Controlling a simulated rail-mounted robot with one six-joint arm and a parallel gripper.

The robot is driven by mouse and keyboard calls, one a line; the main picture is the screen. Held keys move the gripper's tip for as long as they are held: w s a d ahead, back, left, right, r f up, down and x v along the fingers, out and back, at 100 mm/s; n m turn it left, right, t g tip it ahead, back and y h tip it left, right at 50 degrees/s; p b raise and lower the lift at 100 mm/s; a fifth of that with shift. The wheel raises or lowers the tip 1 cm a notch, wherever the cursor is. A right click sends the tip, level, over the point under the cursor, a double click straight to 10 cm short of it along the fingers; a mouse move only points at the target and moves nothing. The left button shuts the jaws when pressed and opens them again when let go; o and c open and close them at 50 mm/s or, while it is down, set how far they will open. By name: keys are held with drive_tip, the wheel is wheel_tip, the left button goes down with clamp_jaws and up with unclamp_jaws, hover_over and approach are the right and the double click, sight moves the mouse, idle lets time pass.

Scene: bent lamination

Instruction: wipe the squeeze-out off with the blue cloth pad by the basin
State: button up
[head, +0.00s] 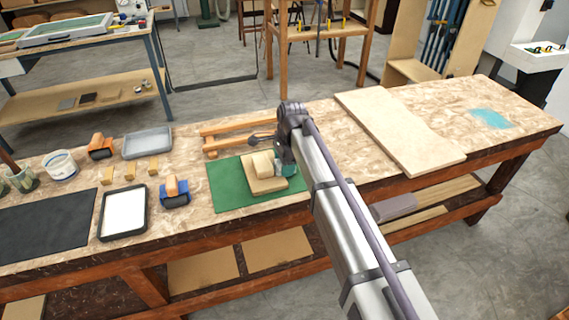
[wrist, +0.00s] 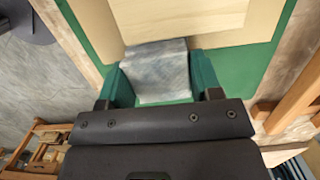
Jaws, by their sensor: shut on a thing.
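My gripper (head: 286,168) is over the right part of the green mat (head: 228,188), beside the pale wooden lamination and form (head: 264,180). In the wrist view its teal fingers (wrist: 160,85) are shut on a pale blue-grey pad with a cloth-like mottled face (wrist: 158,68), which looks like the blue cloth pad. The pad's far edge is at the edge of the pale wood (wrist: 190,18); I cannot tell whether they touch. The grey basin (head: 147,142) stands at the back left of the mat. No squeeze-out can be made out on the wood.
A wooden clamp frame (head: 232,134) lies behind the mat. A blue block with an orange top (head: 174,192), a black-rimmed white tray (head: 124,213) and a white tub (head: 61,165) stand to the left.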

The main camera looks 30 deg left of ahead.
drive_tip(key=shift+w+a, duration=1.1)
drive_tip(key=shift+w+a, duration=0.55)
drive_tip(key=shift+s+d, duration=0.6)
drive_tip(key=shift+s+d, duration=0.6)
